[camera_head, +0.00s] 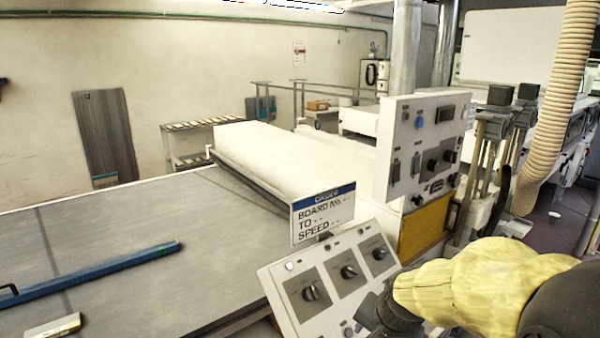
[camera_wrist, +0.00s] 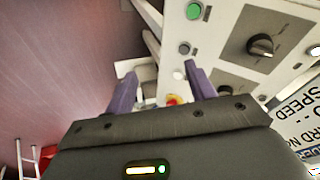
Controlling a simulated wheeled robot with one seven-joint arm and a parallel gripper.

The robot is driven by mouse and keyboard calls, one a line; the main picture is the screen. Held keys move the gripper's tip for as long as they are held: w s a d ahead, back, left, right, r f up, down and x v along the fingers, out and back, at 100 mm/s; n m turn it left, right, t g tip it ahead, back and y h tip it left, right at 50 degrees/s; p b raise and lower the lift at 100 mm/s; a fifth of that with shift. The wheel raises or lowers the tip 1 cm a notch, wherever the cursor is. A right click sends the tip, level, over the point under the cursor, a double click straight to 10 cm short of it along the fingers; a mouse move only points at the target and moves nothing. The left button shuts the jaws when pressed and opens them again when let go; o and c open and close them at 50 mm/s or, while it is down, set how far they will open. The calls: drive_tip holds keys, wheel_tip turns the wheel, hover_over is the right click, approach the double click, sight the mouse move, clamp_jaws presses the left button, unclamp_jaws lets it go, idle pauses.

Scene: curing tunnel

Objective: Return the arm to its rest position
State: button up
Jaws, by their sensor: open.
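My gripper (camera_wrist: 160,80) is open in the wrist view. Its two purple fingers stand apart, with nothing held between them. A red and yellow button (camera_wrist: 172,100) shows behind the gap, near the right finger. In the head view my arm comes in from the lower right, and my gripper (camera_head: 385,308) is the dark end at the right edge of the sloped control panel (camera_head: 273,283). Its fingers cannot be made out there. Whether it touches the panel, I cannot tell.
The panel carries several black knobs (camera_head: 348,271). A sign (camera_head: 323,213) stands above it, and an upright control box (camera_head: 384,150) rises behind. A flat grey conveyor table (camera_head: 110,225) with a blue bar (camera_head: 100,271) fills the left. A ribbed hose (camera_head: 550,110) hangs at right.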

drive_tip(key=s+f+n+g, duration=0.2)
drive_tip(key=s+f+n, duration=0.3)
drive_tip(key=s+n, duration=0.2)
drive_tip(key=shift+s+a+f+n+h, duration=0.2)
drive_tip(key=shift+s+f+n+h, duration=0.1)
drive_tip(key=shift+s, duration=0.35)
